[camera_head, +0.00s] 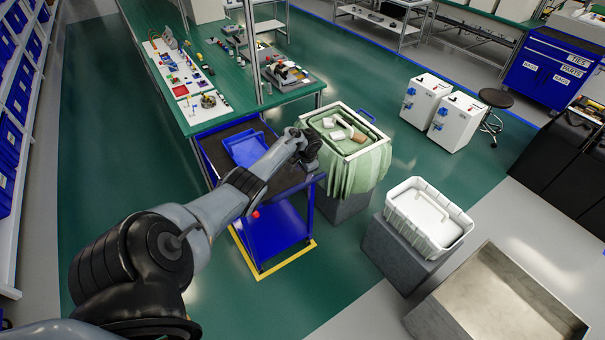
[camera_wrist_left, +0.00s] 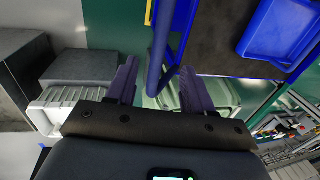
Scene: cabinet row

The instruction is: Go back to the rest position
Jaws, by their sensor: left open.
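My left arm reaches from the lower left in the head view. Its gripper (camera_head: 308,146) is over the right side of the blue cart (camera_head: 272,232), near the green-lined bin (camera_head: 362,170). In the left wrist view the two fingers of my left gripper (camera_wrist_left: 158,66) are spread apart with nothing held. The cart's blue handle bar (camera_wrist_left: 158,50) shows beyond and between them; I cannot tell the gap in depth. My right gripper is in neither view.
A blue tray (camera_head: 243,148) lies on the cart top. A white crate (camera_head: 424,214) on a grey block and an open grey box (camera_head: 500,300) stand at right. A green workbench (camera_head: 222,75) is behind. Green floor at left is clear.

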